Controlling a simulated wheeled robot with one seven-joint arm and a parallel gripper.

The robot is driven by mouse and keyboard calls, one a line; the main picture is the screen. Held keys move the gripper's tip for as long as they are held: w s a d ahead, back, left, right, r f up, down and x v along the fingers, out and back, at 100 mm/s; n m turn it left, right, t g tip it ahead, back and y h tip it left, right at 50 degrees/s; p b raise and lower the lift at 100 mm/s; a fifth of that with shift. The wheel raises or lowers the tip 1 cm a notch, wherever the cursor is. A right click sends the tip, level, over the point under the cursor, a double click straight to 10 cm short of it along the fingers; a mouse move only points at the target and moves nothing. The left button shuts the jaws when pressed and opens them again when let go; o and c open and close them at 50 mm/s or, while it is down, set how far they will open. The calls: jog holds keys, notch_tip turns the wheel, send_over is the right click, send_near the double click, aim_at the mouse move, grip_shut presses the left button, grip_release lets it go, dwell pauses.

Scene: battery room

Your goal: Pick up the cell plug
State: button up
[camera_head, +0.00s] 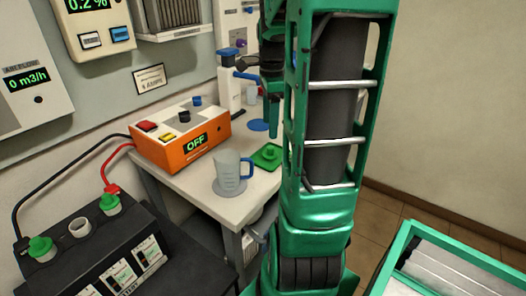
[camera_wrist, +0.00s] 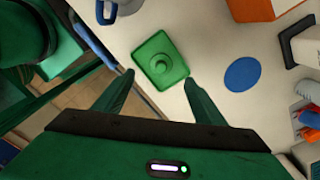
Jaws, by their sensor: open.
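The cell plug, a small green round knob (camera_wrist: 160,63), sits in the middle of a green square tray (camera_wrist: 146,49) on the white bench. In the head view the green tray (camera_head: 267,164) lies to the right of the measuring jug, and the plug on it is small. My gripper (camera_wrist: 159,77) is open and empty. In the wrist view its two green fingers point towards the tray's near side, one to each side of it, with the plug just beyond the tips. In the head view my gripper (camera_head: 272,132) hangs above the bench, behind the tray.
A measuring jug (camera_head: 228,170) with a blue handle stands close left of the tray. A blue disc (camera_wrist: 242,74) lies near it. An orange box (camera_head: 180,135) reading OFF is further left. The black battery (camera_head: 95,245) has two green plugs and one uncapped opening (camera_head: 80,227).

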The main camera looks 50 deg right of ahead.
aim_at(270, 147)
jog(key=f, duration=1)
jog(key=shift+d+f, duration=0.3)
jog(key=c, duration=1.1)
